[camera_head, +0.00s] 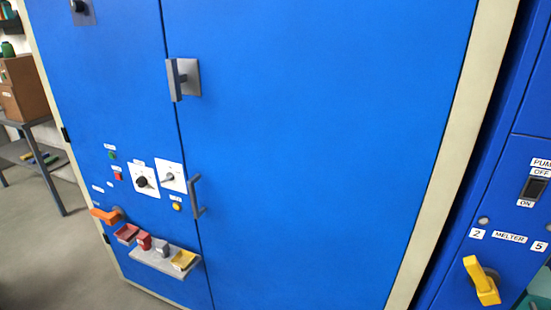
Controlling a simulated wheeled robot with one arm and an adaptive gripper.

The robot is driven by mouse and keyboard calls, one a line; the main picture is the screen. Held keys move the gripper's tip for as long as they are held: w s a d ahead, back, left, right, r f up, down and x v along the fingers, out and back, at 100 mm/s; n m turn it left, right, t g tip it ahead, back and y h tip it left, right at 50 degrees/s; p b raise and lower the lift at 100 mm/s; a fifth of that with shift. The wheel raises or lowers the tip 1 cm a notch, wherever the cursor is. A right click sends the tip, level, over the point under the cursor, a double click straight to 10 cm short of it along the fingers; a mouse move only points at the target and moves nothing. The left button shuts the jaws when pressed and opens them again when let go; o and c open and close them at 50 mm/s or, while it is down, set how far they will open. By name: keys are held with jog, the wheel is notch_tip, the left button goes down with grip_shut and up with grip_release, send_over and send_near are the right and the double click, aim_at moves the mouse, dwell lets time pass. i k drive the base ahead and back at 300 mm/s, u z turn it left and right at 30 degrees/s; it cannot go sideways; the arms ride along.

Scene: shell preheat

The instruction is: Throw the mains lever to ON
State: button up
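A yellow handle (482,281) on the right-hand blue panel sits by a label reading MELTER, with 2 and 5 marked. My gripper is not in view.
A small grey shelf (153,262) with several coloured pieces juts out just right of the orange lever. Grey door handles (196,197) and (183,78) protrude from the cabinet. A pump switch (534,188) is at right. Open floor (60,270) lies at lower left, before a table (50,165).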

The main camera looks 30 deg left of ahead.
aim_at(111, 218)
jog(key=u, duration=3)
jog(key=i, duration=1.15)
jog(key=u, duration=0.6)
jog(key=i, duration=1.85)
jog(key=z, duration=0.25)
